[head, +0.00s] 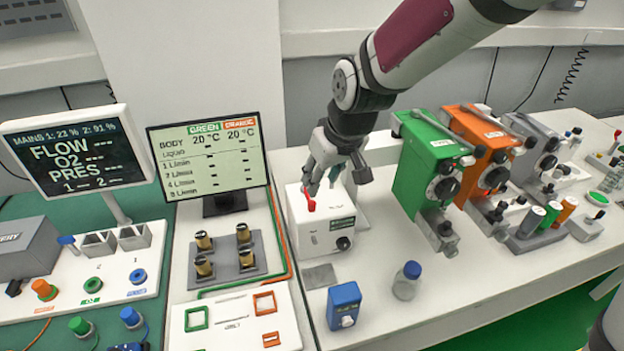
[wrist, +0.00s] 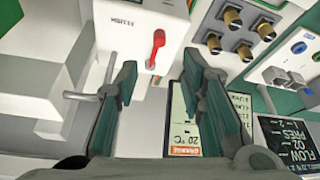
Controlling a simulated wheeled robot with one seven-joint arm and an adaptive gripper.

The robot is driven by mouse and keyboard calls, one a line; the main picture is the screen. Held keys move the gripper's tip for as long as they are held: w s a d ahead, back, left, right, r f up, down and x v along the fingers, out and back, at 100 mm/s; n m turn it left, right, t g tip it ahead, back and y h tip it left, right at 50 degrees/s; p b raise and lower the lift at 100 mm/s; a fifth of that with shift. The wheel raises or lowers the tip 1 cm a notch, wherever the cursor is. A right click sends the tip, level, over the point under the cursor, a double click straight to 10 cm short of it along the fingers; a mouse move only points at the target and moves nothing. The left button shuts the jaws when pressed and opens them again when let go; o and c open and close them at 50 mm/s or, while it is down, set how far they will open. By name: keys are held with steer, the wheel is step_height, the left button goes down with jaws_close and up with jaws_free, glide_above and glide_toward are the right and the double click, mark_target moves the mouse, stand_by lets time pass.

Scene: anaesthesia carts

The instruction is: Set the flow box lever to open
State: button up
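The white box (head: 318,228), which I take for the flow box, stands on the bench with a green label and a black knob (head: 344,243) on its front. A red lever (head: 309,203) sits on its top; in the wrist view the red lever (wrist: 157,46) shows beside print that seems to read "FLUSH". A metal rod (wrist: 82,96) sticks out at left in the wrist view; I cannot tell what it belongs to. My gripper (head: 338,180) is above the box, fingers apart. In the wrist view my gripper (wrist: 160,82) has nothing between its fingers, and the red lever lies just beyond the gap.
A green vaporizer (head: 425,165) and an orange one (head: 482,150) stand right of the box. A display (head: 210,155) and brass fittings (head: 245,258) are at left. A blue box (head: 344,305) and a blue-capped bottle (head: 406,283) stand in front.

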mark_target(312, 202)
steer(key=x, duration=1)
steer(key=shift+f, duration=0.2)
steer(key=shift+c, duration=0.2)
jaws_close()
